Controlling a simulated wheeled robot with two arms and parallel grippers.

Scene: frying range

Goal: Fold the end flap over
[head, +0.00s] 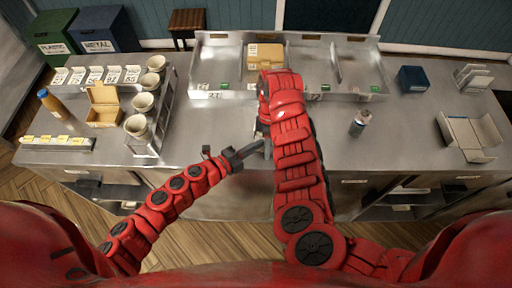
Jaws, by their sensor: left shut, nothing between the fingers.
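A tan carton (104,106) with its lid raised stands on the left of the steel counter. A closed-looking tan box (265,57) sits in the tray at the back centre. A flat, open carton (470,136) with raised flaps lies at the far right. I cannot tell which one carries the end flap. My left gripper (256,149) is shut and empty over the counter's front middle, apart from all three. My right gripper (263,128) is mostly hidden behind its own red forearm; its fingers cannot be made out.
On the steel counter (205,125), a rack of cups (139,126), an orange bottle (50,101) and label cards stand left. A small canister (360,123) stands right of centre. A dark blue box (412,79) is at the back right. The counter between canister and right carton is clear.

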